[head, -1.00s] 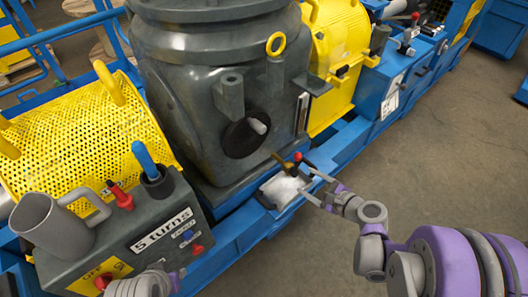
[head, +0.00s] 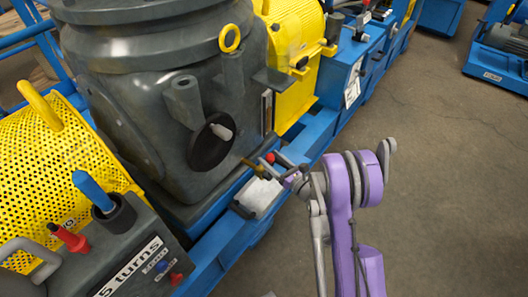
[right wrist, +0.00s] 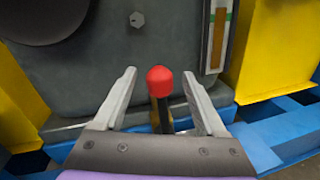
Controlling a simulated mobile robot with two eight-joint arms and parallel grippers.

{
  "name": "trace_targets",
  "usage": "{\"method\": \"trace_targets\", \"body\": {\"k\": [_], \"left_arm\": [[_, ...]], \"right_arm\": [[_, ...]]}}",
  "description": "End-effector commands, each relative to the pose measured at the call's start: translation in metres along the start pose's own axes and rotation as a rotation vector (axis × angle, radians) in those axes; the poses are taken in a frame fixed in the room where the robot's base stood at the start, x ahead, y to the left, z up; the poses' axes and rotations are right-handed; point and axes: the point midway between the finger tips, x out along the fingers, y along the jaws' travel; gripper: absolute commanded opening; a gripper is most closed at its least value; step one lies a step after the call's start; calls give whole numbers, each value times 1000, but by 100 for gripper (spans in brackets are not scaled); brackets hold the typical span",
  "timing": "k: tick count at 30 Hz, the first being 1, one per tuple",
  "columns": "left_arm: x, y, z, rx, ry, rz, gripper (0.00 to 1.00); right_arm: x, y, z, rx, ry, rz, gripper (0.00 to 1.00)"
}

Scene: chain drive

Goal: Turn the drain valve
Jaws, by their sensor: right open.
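The drain valve is a small brass fitting (head: 253,166) low on the front of the grey gearbox housing, with a red-tipped handle (head: 269,158). In the right wrist view the red tip (right wrist: 160,80) stands upright between my two fingers, with a dark stem and some yellow below it. My right gripper (head: 281,166) is open, one finger on each side of the handle. Gaps show between the red tip and both fingers in the right wrist view (right wrist: 160,98). The valve's lower part is hidden behind the gripper body. My left gripper is out of view.
A white, cloth-like pad or tray (head: 258,195) lies below the valve on the blue frame (head: 222,240). The grey housing (head: 150,100) rises close behind. Yellow guards (head: 50,150) stand on both sides. A control box with levers (head: 120,245) is at lower left. Open floor lies right.

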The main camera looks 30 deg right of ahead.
Motion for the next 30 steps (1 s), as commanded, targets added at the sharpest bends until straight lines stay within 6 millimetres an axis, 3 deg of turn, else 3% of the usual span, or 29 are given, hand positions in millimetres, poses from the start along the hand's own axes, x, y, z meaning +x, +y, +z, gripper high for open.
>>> {"method": "trace_targets", "body": {"k": [7,18,30], "left_arm": [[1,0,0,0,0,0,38],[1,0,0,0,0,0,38],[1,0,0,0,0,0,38]], "right_arm": [[32,0,0,0,0,2,73],[39,0,0,-1,0,0,73],[38,0,0,-2,0,0,3]]}}
